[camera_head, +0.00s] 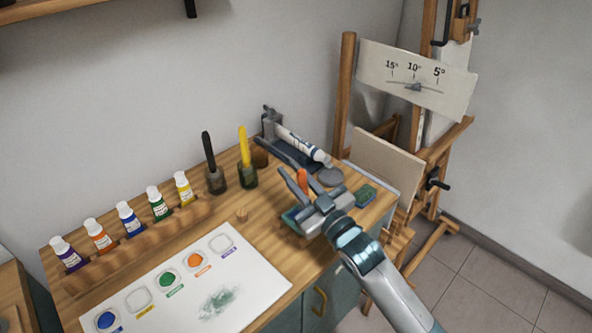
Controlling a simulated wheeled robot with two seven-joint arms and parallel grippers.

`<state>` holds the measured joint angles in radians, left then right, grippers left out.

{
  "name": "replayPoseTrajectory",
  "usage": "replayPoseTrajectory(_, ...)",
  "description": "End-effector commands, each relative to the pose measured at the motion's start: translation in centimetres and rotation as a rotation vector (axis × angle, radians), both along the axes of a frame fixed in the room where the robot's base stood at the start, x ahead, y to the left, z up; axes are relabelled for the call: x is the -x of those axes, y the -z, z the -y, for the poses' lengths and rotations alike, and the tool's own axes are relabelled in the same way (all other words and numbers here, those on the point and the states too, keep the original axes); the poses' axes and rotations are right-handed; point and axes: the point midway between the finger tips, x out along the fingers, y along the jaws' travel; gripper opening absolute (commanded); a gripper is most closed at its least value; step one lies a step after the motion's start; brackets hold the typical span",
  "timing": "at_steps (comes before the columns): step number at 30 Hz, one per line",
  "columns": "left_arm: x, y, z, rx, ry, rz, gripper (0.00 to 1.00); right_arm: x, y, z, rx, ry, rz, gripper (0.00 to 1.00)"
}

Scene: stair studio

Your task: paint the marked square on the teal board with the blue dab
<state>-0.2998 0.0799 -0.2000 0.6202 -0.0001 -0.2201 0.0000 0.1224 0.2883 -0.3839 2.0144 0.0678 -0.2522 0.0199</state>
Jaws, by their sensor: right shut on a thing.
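The blue dab (107,320) sits in a well at the near left of the white palette sheet (262,287). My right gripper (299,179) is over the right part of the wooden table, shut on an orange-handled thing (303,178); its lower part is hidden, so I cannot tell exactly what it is. A small teal item (290,217) shows partly under the gripper; I cannot tell whether it is the teal board. No marked square is clearly visible. My left gripper is not in view.
Several paint bottles (129,218) stand in a wooden rack along the back left. Cups hold a black-handled tool (208,150) and a yellow one (243,145). A white tube (300,146) and a green sponge (366,195) lie right. An easel (346,90) stands beyond.

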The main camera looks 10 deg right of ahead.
Motion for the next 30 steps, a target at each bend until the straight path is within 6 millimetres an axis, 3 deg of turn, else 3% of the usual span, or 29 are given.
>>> replayPoseTrajectory(30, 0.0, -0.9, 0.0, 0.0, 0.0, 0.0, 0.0, 1.1, -0.1, -1.7, 0.0, -0.001, -0.001, 0.0)
